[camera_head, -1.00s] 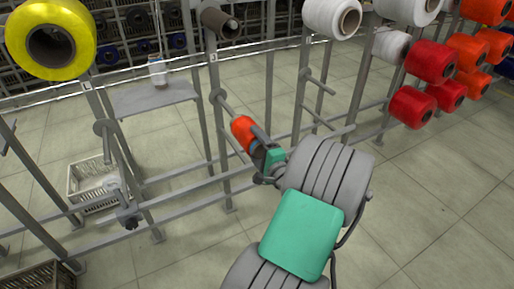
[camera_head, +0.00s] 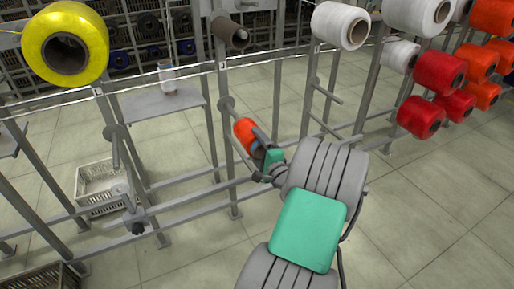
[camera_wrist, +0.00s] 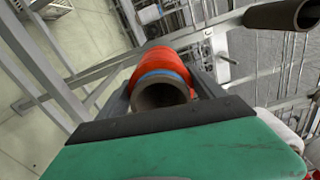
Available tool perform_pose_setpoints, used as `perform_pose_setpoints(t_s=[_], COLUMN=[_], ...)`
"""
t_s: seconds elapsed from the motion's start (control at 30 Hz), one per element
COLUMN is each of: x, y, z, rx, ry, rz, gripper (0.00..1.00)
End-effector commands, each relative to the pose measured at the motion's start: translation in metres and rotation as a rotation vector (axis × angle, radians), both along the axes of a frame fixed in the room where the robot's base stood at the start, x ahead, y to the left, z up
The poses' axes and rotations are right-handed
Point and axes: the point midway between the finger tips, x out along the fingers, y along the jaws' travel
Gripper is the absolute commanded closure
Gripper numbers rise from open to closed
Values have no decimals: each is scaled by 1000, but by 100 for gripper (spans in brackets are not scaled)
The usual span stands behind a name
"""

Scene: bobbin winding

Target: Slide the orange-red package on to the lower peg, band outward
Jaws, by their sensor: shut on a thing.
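The orange-red package (camera_head: 243,130) is in my gripper (camera_head: 259,143), in front of the lower peg (camera_head: 231,109) on the middle post. In the wrist view the package (camera_wrist: 140,65) sits between my two fingers, with its blue band (camera_wrist: 168,75) and open tube end (camera_wrist: 160,92) facing me, away from the post. The peg's round base shows behind the package. The package's far end is hidden, so I cannot tell whether the peg tip is inside it.
A dark bare tube (camera_head: 229,33) sits on the peg above; it also shows in the wrist view (camera_wrist: 290,14). A yellow package (camera_head: 64,44) hangs left; white (camera_head: 341,25) and red (camera_head: 438,72) ones hang right. A shelf (camera_head: 165,101) and crate (camera_head: 101,188) stand left.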

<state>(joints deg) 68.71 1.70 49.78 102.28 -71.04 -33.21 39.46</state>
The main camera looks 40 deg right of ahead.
Motion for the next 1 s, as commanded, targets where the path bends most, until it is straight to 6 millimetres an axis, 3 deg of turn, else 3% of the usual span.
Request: perform_pose_setpoints(t_s=[0.6,1.0], x=[40,44], y=[-12,-13], z=[1,1], rx=[-1,-1], ry=[-1,-2], rz=[1,2], gripper=[73,73])
